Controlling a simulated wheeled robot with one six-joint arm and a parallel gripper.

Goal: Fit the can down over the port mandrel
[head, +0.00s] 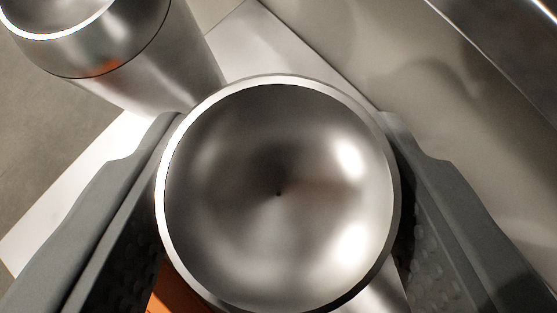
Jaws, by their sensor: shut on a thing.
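The can (280,200) is a shiny metal cylinder seen from its end, with a bright rim around a dished face. My gripper (280,125) is shut on the can, one grey finger at its left side and one at its right. A second metal cylinder (150,75) stands at the upper left, with a bright rim and a dark seam around it. I cannot tell whether it is a mandrel or a can on one. The can hides what is directly beneath it, so the port mandrel and its alignment with the can cannot be made out.
A pale plate (262,45) lies beneath the cylinders. A metal panel (370,50) runs diagonally across the upper right. An orange surface (177,295) shows below the can at the lower left. Grey floor (40,130) is open at the far left.

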